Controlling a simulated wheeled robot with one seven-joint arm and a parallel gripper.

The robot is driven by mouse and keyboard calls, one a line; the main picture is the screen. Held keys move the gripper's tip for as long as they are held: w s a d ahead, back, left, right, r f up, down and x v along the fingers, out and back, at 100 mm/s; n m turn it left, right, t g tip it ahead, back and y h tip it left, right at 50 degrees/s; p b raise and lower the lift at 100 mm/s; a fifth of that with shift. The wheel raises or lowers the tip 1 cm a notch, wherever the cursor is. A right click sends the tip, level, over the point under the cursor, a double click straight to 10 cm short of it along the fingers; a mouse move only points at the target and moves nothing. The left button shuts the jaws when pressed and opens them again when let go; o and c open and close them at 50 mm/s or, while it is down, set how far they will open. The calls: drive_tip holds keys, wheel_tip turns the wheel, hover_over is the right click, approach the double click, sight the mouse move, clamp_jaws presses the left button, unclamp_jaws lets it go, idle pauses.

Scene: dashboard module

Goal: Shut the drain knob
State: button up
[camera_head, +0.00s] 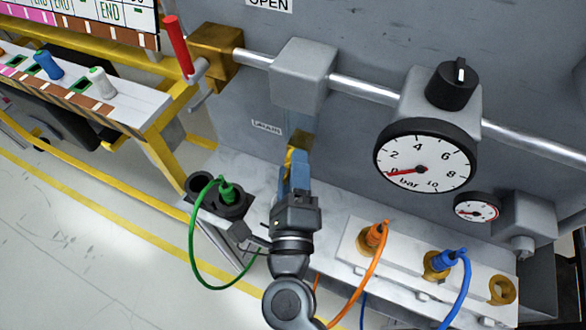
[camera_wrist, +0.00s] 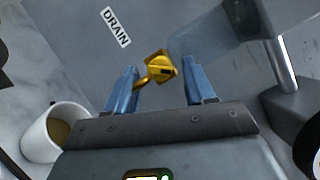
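The drain knob is a small yellow-gold valve with a lever (camera_wrist: 158,68), close to the DRAIN label (camera_wrist: 115,27) on the grey panel. In the head view the knob (camera_head: 300,138) shows just beyond my fingers, partly hidden by them. My gripper (camera_wrist: 160,78) is open, with its two blue fingers apart. In the wrist view the knob appears between the fingertips, with its lever pointing down-left towards the left finger. I cannot tell whether anything touches. In the head view my gripper (camera_head: 294,165) reaches up towards the panel.
A pressure gauge (camera_head: 425,156) and a black dial knob (camera_head: 453,85) are to the right. A red-handled valve (camera_head: 178,45) is at upper left. A green cable (camera_head: 190,245) loops left of my arm; orange (camera_head: 375,275) and blue (camera_head: 462,290) cables are right. A white cup-like part (camera_wrist: 52,132) is at lower left.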

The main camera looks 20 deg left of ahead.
drive_tip(key=b+v, duration=0.2)
drive_tip(key=v, duration=0.5)
drive_tip(key=shift+s, duration=0.35)
drive_tip(key=shift+d+f, duration=0.1)
drive_tip(key=shift+w+a+r+m+h+b, duration=0.25)
drive_tip(key=shift+w+a+m+h+b, duration=0.7)
drive_tip(key=shift+m, duration=1.75)
drive_tip(key=shift+w+a+r+m+h+b, duration=0.3)
drive_tip(key=shift+w+m+h+b, duration=1.25)
drive_tip(key=shift+m, duration=1.15)
drive_tip(key=shift+w+a+r+m+h+b, duration=0.2)
drive_tip(key=shift+w+a+m+h+b, duration=0.8)
drive_tip(key=shift+m, duration=1.7)
drive_tip(key=shift+d+b, duration=0.25)
drive_tip(key=shift+b, duration=0.15)
